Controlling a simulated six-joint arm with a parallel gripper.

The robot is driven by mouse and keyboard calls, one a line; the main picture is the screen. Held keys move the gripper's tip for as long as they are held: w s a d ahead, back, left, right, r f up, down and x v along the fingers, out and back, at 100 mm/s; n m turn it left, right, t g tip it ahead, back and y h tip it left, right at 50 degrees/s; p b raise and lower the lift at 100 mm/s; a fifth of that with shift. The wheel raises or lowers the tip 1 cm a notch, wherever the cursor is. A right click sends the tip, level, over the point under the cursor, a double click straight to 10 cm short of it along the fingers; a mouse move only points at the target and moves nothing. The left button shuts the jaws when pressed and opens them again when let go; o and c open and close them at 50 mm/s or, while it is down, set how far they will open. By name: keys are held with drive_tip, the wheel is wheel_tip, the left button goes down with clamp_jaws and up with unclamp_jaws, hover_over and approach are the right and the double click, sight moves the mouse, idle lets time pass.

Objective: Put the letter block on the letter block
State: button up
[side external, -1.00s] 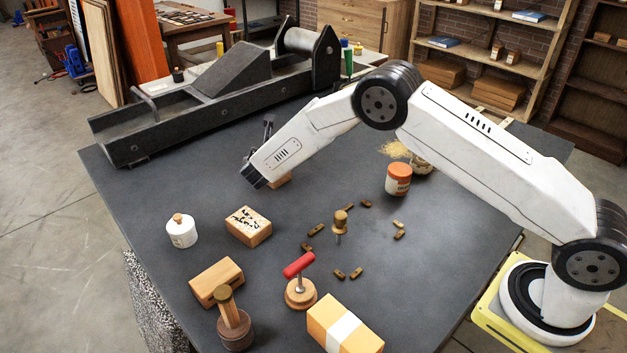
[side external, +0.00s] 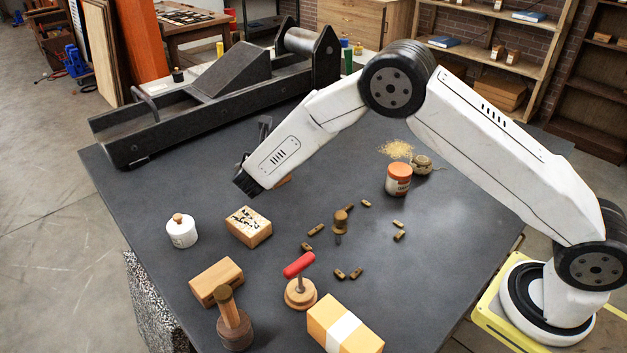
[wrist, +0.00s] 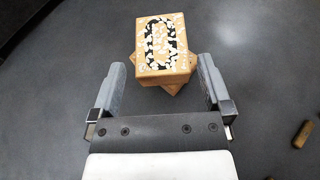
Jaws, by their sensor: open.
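In the wrist view, a wooden letter block (wrist: 161,44) with black and white marks on top rests on another wooden block (wrist: 176,86), whose corners stick out at an angle beneath it. My gripper (wrist: 161,72) is open, one finger on each side of the lower edge of this stack, with gaps. In the side view my gripper (side external: 246,180) is above the table, and a small strip of wooden block (side external: 285,180) shows behind it, the rest hidden. Another letter block (side external: 248,226) with black marks lies on the table nearer the camera.
A long dark press (side external: 220,90) stands at the back. A white jar (side external: 181,231), plain wooden block (side external: 216,280), wooden-handled stamp (side external: 233,322), red-handled stamp (side external: 299,290), banded box (side external: 344,325) and orange-lidded jar (side external: 398,179) stand around. Several small brown pieces (side external: 340,274) lie mid-table.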

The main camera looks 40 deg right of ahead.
drive_tip(key=shift+v, duration=2.95)
drive_tip(key=shift+s+d, duration=0.1)
drive_tip(key=s+d+m+g+y, duration=0.2)
drive_tip(key=s+d+m+y, duration=0.1)
drive_tip(key=s+m, duration=0.6)
drive_tip(key=s+d+m+g+y, duration=0.2)
drive_tip(key=s+d+m+y, duration=0.1)
drive_tip(key=s+m, duration=0.6)
drive_tip(key=s+d+m+g+y, duration=0.2)
drive_tip(key=s+d+m+y, duration=0.1)
drive_tip(key=s+m, duration=0.6)
drive_tip(key=shift+s+r+g, duration=0.4)
drive_tip(key=shift+s, duration=0.5)
